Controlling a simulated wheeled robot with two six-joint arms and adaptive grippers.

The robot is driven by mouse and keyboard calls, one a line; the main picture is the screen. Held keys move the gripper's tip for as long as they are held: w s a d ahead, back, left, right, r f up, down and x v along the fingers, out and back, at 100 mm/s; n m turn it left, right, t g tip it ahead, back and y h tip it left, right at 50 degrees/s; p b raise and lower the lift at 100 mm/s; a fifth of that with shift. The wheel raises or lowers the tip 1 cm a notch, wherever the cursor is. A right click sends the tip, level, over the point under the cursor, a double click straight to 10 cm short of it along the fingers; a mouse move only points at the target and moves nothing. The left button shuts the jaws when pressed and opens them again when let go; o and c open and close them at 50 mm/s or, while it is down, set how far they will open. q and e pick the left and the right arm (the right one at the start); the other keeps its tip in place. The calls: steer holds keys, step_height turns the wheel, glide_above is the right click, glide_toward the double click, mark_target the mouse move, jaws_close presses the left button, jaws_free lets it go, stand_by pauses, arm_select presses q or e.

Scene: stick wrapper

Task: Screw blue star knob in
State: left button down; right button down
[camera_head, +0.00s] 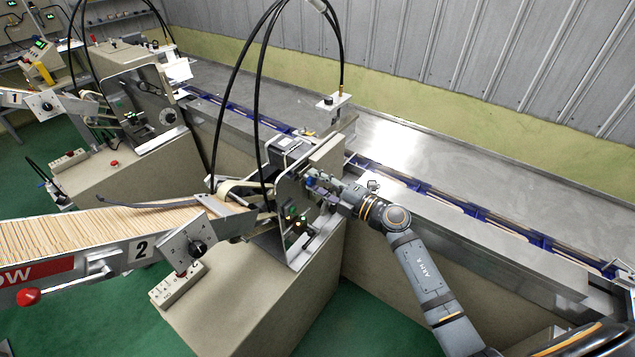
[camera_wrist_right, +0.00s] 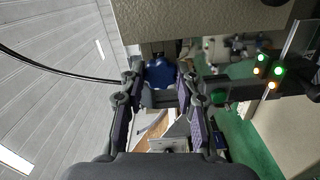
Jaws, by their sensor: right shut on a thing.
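The blue star knob (camera_wrist_right: 159,72) shows in the right wrist view, between my fingertips and just below a beige machine part. My right gripper (camera_head: 321,184) reaches in from the right to the side of the machine marked 2 in the head view. Its fingers close on the knob from both sides in the right wrist view (camera_wrist_right: 160,84). The knob's shaft and the hole are hidden, so I cannot tell how deep it sits. In the head view the gripper mostly covers the knob. My left gripper is not in view.
A feeder tray of sticks (camera_head: 100,232) slopes up to the machine from the left. A blue-railed conveyor (camera_head: 440,195) runs behind. Lit indicators (camera_wrist_right: 278,72) sit close on the right in the wrist view. Black cables (camera_head: 262,80) arch over the machine. Green floor lies in front.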

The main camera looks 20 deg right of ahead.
steer(key=shift+r+p, duration=0.2)
steer(key=shift+p, duration=0.2)
steer(key=m+p, duration=0.4)
steer(key=m, duration=0.2)
steer(key=shift+f+p, duration=0.2)
steer(key=shift+p, duration=0.15)
steer(key=m, duration=0.6)
steer(key=shift+m, duration=0.3)
steer(key=m, duration=1)
steer(key=c, duration=1.1)
jaws_free()
